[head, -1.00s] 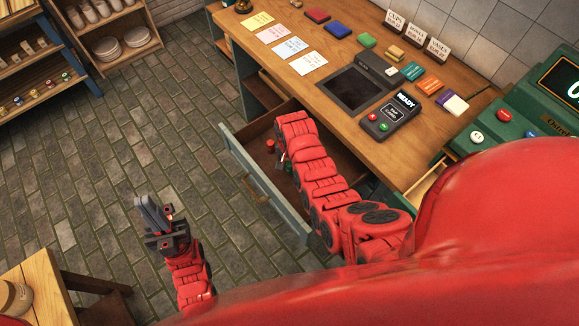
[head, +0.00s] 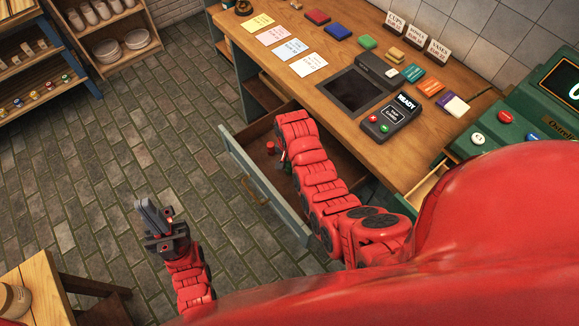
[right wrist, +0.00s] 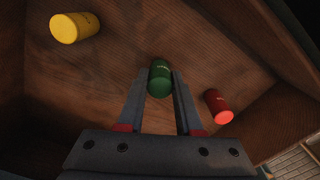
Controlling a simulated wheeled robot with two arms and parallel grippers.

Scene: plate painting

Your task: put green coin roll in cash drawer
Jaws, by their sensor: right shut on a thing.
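The green coin roll (right wrist: 159,77) stands between the fingertips of my right gripper (right wrist: 160,90) in the right wrist view. The gripper is shut on it, inside an open wooden drawer (right wrist: 200,25). In the head view this drawer (head: 262,185) is pulled out from under the counter, and my right arm reaches down into it, hiding most of the gripper. A small light wooden compartment (head: 426,186) shows open below the green cash register (head: 505,130), partly hidden by my body. My left gripper (head: 153,213) is over the floor, away from the drawer; its finger gap is unclear.
A yellow roll (right wrist: 74,28) and a red roll (right wrist: 218,106) lie in the same drawer, on either side of the green one. The counter (head: 290,95) holds notes, coloured blocks, signs and a card terminal (head: 392,117). The stone floor left of the drawer is clear.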

